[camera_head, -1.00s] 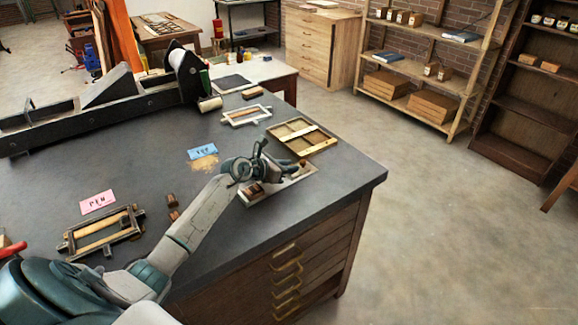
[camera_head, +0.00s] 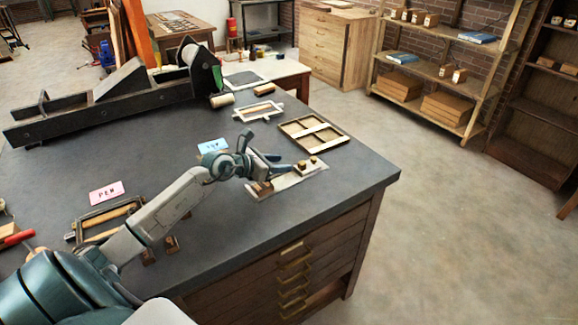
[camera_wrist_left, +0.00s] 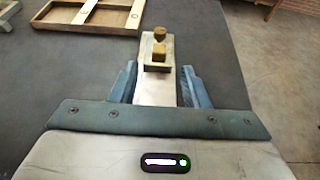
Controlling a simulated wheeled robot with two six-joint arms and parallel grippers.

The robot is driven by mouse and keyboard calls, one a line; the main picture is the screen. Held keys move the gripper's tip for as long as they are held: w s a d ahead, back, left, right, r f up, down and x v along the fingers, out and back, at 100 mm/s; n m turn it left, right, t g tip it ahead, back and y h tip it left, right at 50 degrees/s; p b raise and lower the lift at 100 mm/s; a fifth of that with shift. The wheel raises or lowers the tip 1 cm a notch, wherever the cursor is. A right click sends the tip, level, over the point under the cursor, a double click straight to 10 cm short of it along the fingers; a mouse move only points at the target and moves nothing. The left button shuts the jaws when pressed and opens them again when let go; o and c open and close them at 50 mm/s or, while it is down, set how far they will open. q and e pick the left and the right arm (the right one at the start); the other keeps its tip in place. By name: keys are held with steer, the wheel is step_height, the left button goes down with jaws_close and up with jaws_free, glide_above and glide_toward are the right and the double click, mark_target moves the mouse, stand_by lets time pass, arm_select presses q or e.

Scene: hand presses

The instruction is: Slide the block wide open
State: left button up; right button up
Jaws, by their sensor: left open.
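A pale narrow board (camera_head: 288,184) lies near the right edge of the dark bench. Two small wooden pieces (camera_head: 303,168) stand at its far end, and a brown wooden block (camera_head: 259,189) sits at its near end. My left gripper (camera_head: 285,167) is over the board, open and empty. In the left wrist view the open fingers (camera_wrist_left: 159,85) lie on either side of the pale board (camera_wrist_left: 155,90). A squarish wooden piece (camera_wrist_left: 159,51) stands just beyond the fingertips, with a rounder one (camera_wrist_left: 160,34) behind it. Whether the fingers touch the board is unclear. My right gripper is out of view.
A shallow wooden frame (camera_head: 341,142) lies just behind the board, and a white frame (camera_head: 257,112) farther back. A blue card (camera_head: 213,146) and a pink card (camera_head: 106,192) lie left. A long dark press (camera_head: 117,94) stands at the back left.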

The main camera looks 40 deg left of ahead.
arm_select(q)
steer(key=shift+v, duration=1)
